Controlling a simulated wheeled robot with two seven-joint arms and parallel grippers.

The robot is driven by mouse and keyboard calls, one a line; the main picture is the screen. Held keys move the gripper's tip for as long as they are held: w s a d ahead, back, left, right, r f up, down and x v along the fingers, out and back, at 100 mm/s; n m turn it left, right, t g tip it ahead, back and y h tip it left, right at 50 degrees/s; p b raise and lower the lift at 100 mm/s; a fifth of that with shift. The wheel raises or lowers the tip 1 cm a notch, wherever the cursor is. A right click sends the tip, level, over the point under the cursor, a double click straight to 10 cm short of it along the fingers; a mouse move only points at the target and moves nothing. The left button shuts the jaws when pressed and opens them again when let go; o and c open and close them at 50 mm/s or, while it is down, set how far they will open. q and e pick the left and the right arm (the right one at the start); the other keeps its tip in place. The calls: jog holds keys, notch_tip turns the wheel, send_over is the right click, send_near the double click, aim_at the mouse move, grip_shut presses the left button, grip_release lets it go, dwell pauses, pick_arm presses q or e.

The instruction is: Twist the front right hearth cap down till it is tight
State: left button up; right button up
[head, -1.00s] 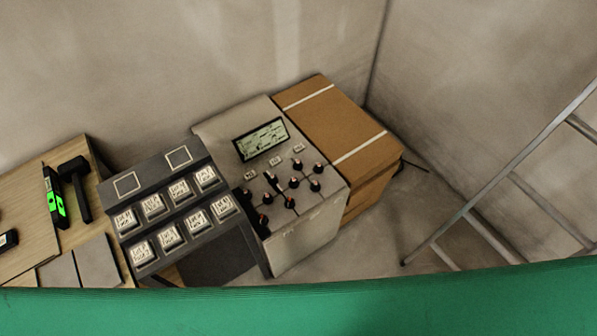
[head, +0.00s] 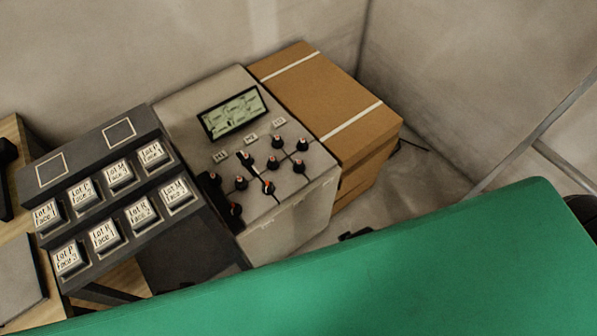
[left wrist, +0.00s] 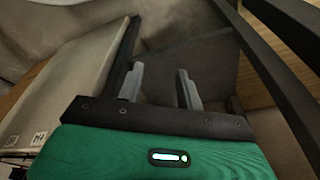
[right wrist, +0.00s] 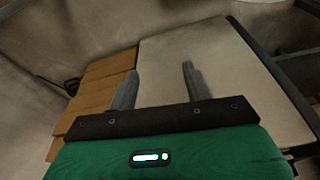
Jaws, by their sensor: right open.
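Several black caps with red or orange tips stand on the tiled top of a pale grey box (head: 290,215), below a display (head: 235,112). Towards the front right are a cap with a brighter orange mark (head: 267,187) and another cap (head: 299,167); I cannot tell which is the hearth one or how tight either is. My right gripper (right wrist: 158,82) is open and empty, facing a pale box side. My left gripper (left wrist: 160,87) is open and empty, facing dark panels. Neither gripper's fingers can be made out in the head view.
A dark rack (head: 95,142) with several labelled tile boxes stands left of the pale box. Brown cartons (head: 325,95) stand to its right. My green arm covers the lower part of the head view.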

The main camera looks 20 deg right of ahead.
jog(key=w+a+r+n+y+b, duration=0.3)
jog(key=w+a+r+n+b, duration=0.5)
jog(key=r, duration=0.4)
pick_arm(q)
notch_tip(320, 180, up, 11)
jog(key=s+t+b, duration=0.1)
jog(key=s+b, duration=0.1)
pick_arm(e)
jog(key=n+g+h, duration=0.3)
jog(key=n, duration=1.2)
send_near(299, 161)
notch_tip(299, 161, down, 9)
jog(key=shift+s+a+f+b, duration=0.15)
jog(key=shift+s+f+b, duration=0.05)
jog(key=shift+b, duration=0.85)
pick_arm(q)
jog(key=w+d+f+t+h, duration=0.1)
jog(key=w+d+t+h, duration=0.1)
jog(key=w+d+t, duration=0.2)
jog(key=shift+w+d+f+m+h, duration=0.2)
jog(key=shift+d+m+h, duration=0.15)
jog(key=shift+d, duration=1)
pick_arm(e)
jog(key=shift+f, duration=0.65)
jog(key=shift+c, duration=0.4)
